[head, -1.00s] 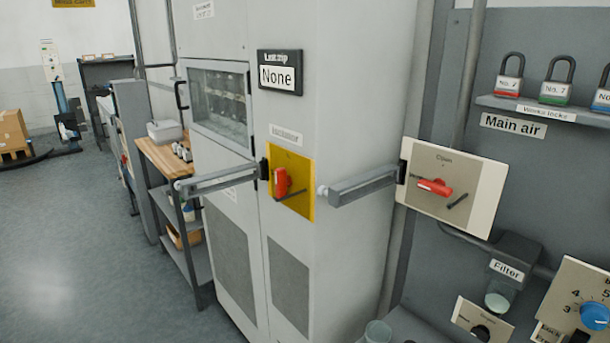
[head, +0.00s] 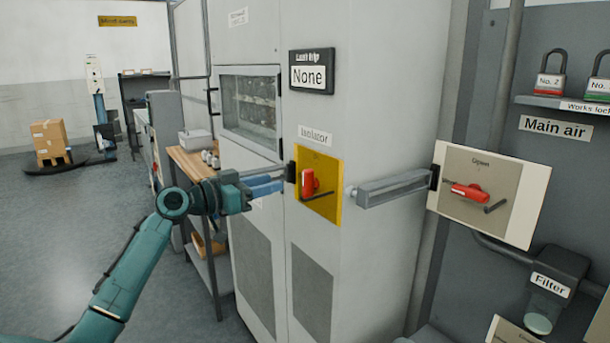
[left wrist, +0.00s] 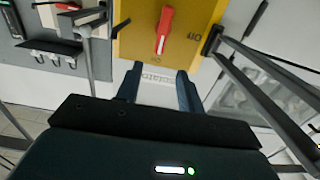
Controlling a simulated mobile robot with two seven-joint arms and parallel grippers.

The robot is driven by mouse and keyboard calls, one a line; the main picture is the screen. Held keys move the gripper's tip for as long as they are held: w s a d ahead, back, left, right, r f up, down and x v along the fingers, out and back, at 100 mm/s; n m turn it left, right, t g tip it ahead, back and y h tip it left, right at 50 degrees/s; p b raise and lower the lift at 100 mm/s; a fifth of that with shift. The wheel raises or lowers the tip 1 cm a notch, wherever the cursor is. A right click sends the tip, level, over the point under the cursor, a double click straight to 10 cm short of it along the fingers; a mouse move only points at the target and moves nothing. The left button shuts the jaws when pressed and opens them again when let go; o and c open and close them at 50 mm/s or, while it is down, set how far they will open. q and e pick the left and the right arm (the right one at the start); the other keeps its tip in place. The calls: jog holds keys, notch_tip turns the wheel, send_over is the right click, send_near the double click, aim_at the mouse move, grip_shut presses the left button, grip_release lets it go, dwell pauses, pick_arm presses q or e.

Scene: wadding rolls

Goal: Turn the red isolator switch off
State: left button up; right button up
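The red isolator switch (head: 309,183) sits on a yellow plate (head: 329,209) on the grey cabinet, under the "Isolator" label. Its red handle stands roughly upright in the head view. In the left wrist view, which is turned over, the red handle (left wrist: 164,30) lies ahead of the fingers, roughly in line with the gap. My left gripper (head: 272,186) is just left of the plate in the head view. In the left wrist view, the left gripper (left wrist: 157,80) has its fingers apart with nothing between them, short of the handle. My right gripper is not in view.
Grey bars stick out on both sides of the plate, a left bar (head: 262,171) close to my gripper and a right bar (head: 392,188). A similar red handle (head: 470,192) is on the "Main air" panel. A wooden-topped bench (head: 188,162) stands left of the cabinet.

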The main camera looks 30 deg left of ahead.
aim_at(303, 175)
pick_arm(q)
jog(key=p+x, duration=0.2)
jog(key=x, duration=0.8)
jog(key=shift+w+d+p, duration=0.15)
jog(key=shift+w+p, duration=0.15)
jog(key=shift+p, duration=0.05)
jog(key=shift+c, duration=0.6)
grip_shut()
